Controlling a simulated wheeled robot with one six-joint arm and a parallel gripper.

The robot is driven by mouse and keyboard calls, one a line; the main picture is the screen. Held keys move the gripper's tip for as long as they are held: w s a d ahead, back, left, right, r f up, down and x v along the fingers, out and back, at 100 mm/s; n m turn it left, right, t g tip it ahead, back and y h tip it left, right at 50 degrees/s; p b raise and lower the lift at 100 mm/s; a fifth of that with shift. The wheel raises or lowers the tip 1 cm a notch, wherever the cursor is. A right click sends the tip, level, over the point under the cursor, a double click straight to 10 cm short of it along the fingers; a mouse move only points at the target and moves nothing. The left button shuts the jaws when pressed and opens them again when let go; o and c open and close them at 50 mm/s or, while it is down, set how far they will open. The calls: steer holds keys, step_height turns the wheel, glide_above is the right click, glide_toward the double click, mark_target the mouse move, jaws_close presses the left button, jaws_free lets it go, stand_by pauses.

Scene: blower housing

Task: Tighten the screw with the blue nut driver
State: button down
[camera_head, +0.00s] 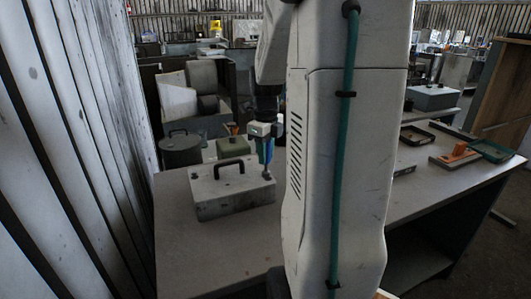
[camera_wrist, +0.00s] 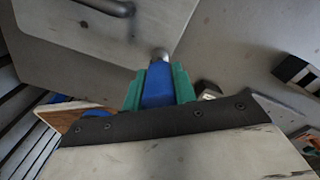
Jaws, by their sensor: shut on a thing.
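My gripper (camera_head: 264,146) is shut on the blue nut driver. The driver's blue handle (camera_wrist: 157,86) sits between green finger pads in the wrist view. Its metal socket end (camera_wrist: 159,54) points at the right edge of the grey blower housing (camera_wrist: 90,40). In the head view the housing (camera_head: 225,197) is a box with a black handle on top, and the driver tip is near its right corner. The screw is hidden; I cannot tell whether the socket touches it.
The housing stands on a grey table (camera_head: 180,255). My arm hides the table's middle. On the right lie a green tray (camera_head: 490,151) and an orange-handled tool (camera_head: 456,153). A dark cylindrical pot (camera_head: 180,150) stands behind the housing. A ribbed wall (camera_head: 75,130) is close on the left.

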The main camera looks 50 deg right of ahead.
steer(key=c, duration=2.1)
jaws_free()
jaws_close()
steer(key=shift+r, duration=0.1)
steer(key=shift+r, duration=3.95)
